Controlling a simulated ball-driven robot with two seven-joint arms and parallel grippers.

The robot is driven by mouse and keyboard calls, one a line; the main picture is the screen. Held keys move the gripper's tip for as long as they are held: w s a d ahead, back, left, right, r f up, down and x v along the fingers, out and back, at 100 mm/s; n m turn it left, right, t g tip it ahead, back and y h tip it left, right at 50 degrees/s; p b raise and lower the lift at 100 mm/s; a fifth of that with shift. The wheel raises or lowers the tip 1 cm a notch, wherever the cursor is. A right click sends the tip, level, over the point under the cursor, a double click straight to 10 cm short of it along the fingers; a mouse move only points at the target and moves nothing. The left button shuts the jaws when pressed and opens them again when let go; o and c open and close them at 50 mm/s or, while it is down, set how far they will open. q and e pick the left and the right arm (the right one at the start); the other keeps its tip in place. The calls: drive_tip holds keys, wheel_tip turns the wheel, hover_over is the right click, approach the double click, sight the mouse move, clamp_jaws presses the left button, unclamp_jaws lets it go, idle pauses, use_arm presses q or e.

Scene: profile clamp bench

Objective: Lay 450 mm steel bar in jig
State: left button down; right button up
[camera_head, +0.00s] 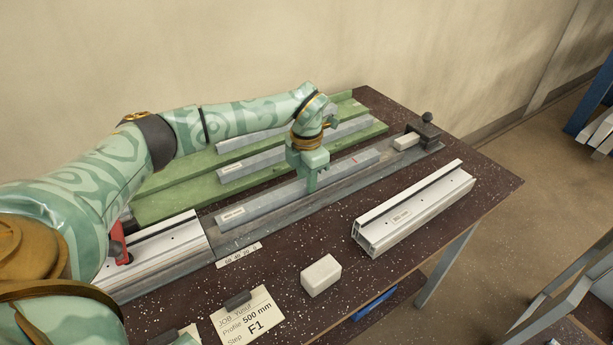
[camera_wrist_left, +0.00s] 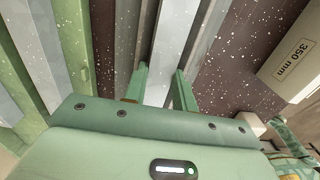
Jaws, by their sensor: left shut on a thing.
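A long grey steel bar (camera_head: 262,204) lies along the dark metal jig (camera_head: 285,218) in the middle of the bench. The label on the bar is too small to read. My left gripper (camera_head: 311,184) is shut on this bar near its middle, fingers pointing down. In the left wrist view the bar (camera_wrist_left: 160,82) runs between the two fingers of the left gripper (camera_wrist_left: 160,88). I cannot tell whether the bar rests fully on the jig. My right gripper is not in view.
More grey bars (camera_head: 248,165) lie on a green rack (camera_head: 170,208) behind. A white profile (camera_head: 415,210), labelled 350 mm in the wrist view, lies front right. A white block (camera_head: 321,275) and job card (camera_head: 247,316) are in front. A black clamp (camera_head: 425,128) stands at the jig's far end.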

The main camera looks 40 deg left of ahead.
use_arm(q)
drive_tip(key=shift+f, duration=0.15)
drive_tip(key=c, duration=1.2)
unclamp_jaws()
drive_tip(key=shift+s+f, duration=0.1)
drive_tip(key=shift+s, duration=0.05)
drive_tip(key=shift+r, duration=0.35)
drive_tip(key=shift+o, duration=0.4)
wheel_tip(320, 180, up, 11)
drive_tip(key=p, duration=0.3)
drive_tip(key=shift+p, duration=0.3)
drive_tip(key=shift+r, duration=0.65)
